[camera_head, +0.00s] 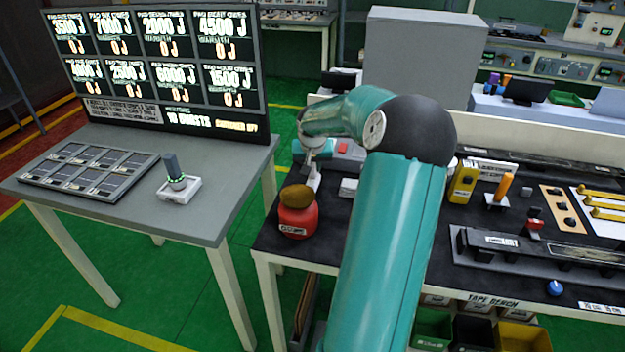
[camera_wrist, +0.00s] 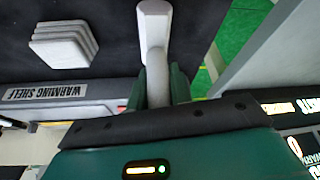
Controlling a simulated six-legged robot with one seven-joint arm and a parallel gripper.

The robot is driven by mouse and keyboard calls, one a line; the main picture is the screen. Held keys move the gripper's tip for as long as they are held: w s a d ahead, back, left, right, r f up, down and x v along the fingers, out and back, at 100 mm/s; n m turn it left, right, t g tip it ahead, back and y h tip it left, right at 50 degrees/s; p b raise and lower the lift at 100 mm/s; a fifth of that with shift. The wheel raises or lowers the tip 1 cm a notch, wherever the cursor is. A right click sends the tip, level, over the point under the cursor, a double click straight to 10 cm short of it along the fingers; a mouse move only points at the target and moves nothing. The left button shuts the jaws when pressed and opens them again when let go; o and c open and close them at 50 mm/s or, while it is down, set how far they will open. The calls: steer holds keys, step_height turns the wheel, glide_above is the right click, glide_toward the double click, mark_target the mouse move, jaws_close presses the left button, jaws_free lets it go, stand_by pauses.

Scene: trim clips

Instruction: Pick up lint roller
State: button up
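The lint roller shows in the wrist view as a pale roller head (camera_wrist: 155,22) with a light grey handle running down between my fingers. In the head view, a slim white piece of it (camera_head: 314,180) shows on the dark bench top, left of my arm. My gripper (camera_wrist: 158,82) has one teal finger on each side of the handle, very close to it. I cannot tell whether the fingers press on the handle. In the head view my gripper's fingertips are small and partly hidden by my arm.
A red jar with a brown top (camera_head: 297,212) stands close by, near the bench's left edge. A stack of white pads (camera_wrist: 64,44) and the warming shelf (camera_wrist: 60,92) lie beside the roller. A grey table (camera_head: 200,215) stands to the left, across a gap.

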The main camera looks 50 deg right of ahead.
jaws_close()
step_height(320, 180, up, 10)
steer(key=shift+r, duration=0.1)
steer(key=shift+c, duration=0.4)
jaws_free()
steer(key=shift+c, duration=0.7)
steer(key=shift+a, duration=0.1)
